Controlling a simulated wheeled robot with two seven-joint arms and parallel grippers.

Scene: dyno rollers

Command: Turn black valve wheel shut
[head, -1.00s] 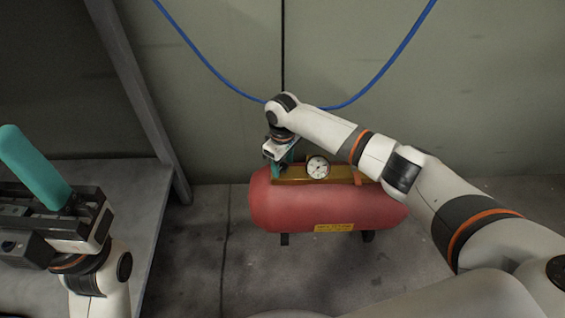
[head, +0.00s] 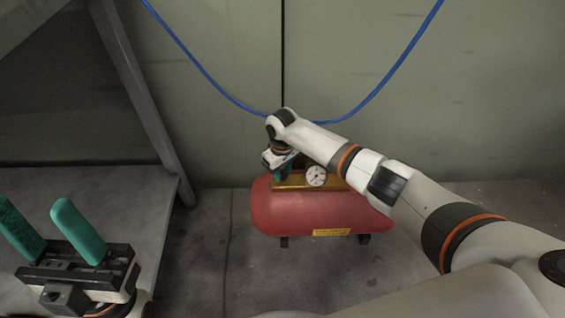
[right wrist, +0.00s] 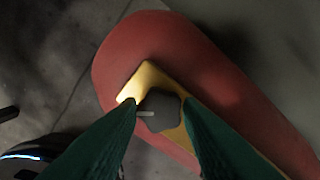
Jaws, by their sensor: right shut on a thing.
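The black valve wheel (right wrist: 162,112) shows in the right wrist view as a dark knob with a pale mark on its left side. It sits on a yellow plate (right wrist: 146,78) on top of the red compressor tank (right wrist: 115,60). In the head view the tank (head: 310,212) stands on the floor, and the wheel is hidden by my right gripper (head: 279,172). The green fingers of that gripper (right wrist: 159,104) are shut on the wheel, one on each side. My left gripper (head: 34,208) is open and empty at the lower left, its two green fingers wide apart.
A round white gauge (head: 316,176) stands on the yellow plate right beside my right gripper. A blue hose (head: 385,72) hangs along the wall behind. A grey bench (head: 110,190) with a slanted leg (head: 150,115) is at the left. The floor (head: 205,260) between bench and tank is clear.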

